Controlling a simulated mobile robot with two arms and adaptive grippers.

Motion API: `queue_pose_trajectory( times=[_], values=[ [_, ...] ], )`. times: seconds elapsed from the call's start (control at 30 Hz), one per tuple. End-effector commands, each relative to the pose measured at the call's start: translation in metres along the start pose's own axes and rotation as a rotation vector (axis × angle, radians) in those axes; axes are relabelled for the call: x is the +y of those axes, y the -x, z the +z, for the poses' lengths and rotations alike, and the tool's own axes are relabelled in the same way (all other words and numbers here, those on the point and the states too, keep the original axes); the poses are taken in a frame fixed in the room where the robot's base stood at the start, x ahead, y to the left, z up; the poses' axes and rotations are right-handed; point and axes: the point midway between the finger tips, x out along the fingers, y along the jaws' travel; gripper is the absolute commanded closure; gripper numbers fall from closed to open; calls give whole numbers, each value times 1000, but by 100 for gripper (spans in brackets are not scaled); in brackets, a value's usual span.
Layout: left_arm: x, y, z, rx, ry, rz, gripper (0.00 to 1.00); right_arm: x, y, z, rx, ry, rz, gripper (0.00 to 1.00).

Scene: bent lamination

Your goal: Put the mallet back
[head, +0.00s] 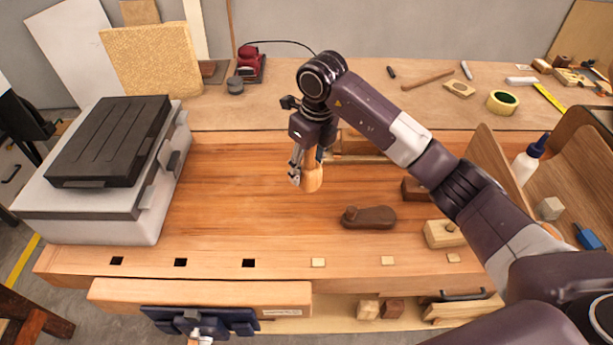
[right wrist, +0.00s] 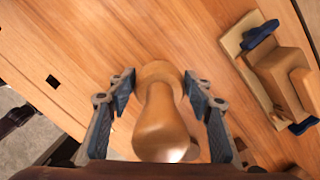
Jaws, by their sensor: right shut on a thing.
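The mallet (head: 312,179) is a turned, light-wood piece with a rounded body. It hangs below my right gripper (head: 306,168) over the middle of the workbench. In the right wrist view the mallet (right wrist: 163,118) lies between the two fingers of my right gripper (right wrist: 160,88), which is shut on it. Its swollen end is toward the camera and a round end points away. From these views I cannot tell whether the mallet touches the bench top (head: 240,190). My left gripper is not in view.
A dark wooden block with a knob (head: 368,217) lies right of the mallet. A grey case with a black lid (head: 110,140) stands at left. A wooden fixture with blue parts (right wrist: 275,70) shows in the right wrist view. A glue bottle (head: 528,162) stands right.

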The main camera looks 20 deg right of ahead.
Motion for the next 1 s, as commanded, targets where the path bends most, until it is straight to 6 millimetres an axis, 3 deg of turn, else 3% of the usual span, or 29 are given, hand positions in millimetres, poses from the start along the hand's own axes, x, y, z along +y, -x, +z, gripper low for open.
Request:
queue_pose_trajectory(
  times=[0.23,0.47,0.83,0.87,1.0],
  values=[
    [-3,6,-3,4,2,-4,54,0,-17,-2,0,-1,1,87],
    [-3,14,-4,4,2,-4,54,1,-48,-7,-1,0,2,87],
    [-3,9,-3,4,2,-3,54,0,-55,-7,-3,1,-1,87],
    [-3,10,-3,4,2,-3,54,0,-55,-8,-1,1,0,51],
    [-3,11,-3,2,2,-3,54,0,-54,-8,-1,0,0,36]
  ],
)
